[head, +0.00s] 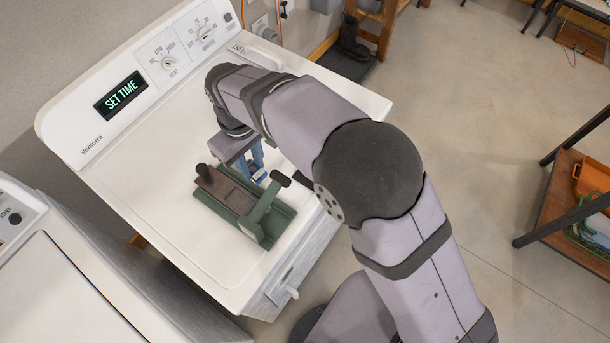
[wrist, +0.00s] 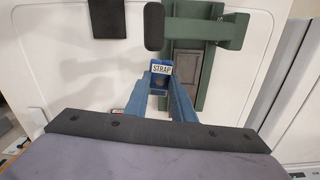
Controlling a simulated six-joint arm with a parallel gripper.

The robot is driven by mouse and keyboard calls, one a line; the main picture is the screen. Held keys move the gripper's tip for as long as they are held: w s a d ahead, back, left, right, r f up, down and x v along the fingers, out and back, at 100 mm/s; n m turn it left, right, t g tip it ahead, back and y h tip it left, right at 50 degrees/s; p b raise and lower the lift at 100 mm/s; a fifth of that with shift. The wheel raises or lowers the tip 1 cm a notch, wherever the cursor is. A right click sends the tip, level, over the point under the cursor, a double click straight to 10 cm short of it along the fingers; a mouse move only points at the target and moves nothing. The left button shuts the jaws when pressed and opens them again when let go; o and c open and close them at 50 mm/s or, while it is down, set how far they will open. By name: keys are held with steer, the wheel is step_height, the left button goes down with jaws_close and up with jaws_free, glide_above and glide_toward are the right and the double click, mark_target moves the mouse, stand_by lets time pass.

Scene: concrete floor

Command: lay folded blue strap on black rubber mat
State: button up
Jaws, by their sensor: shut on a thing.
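My gripper (wrist: 160,86) has blue fingers shut on the folded blue strap (wrist: 161,68), whose white label reads STRAP. In the head view my gripper (head: 256,164) is above the white dryer top, beside a green and brown tool, and the strap is mostly hidden there. A flat black rectangle, seemingly the rubber mat (wrist: 120,20), lies bare on the white top in the wrist view, beyond the strap and to the left. In the head view my arm hides most or all of that spot.
The green tool (head: 272,228), with a raised arm and black knob, stands close beside my gripper. The dryer's control panel (head: 122,95) rises behind. A second white appliance (head: 60,290) is at lower left. A shelf (head: 570,205) stands at right. Some white top is clear.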

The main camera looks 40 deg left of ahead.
steer(key=w+d+r+m+b, duration=0.1)
steer(key=w+d+m+b, duration=0.15)
steer(key=w, duration=0.65)
steer(key=shift+w+d+r+n, duration=0.95)
steer(key=shift+d+n, duration=1)
steer(key=shift+d, duration=1.35)
steer(key=shift+s+f+p, duration=0.1)
steer(key=shift+f+p, duration=1.05)
steer(key=shift+f, duration=3.75)
steer(key=shift+f, duration=0.2)
steer(key=o, duration=0.9)
steer(key=shift+o, duration=0.2)
step_height(320, 180, up, 12)
steer(key=b, duration=0.3)
steer(key=shift+r, duration=0.2)
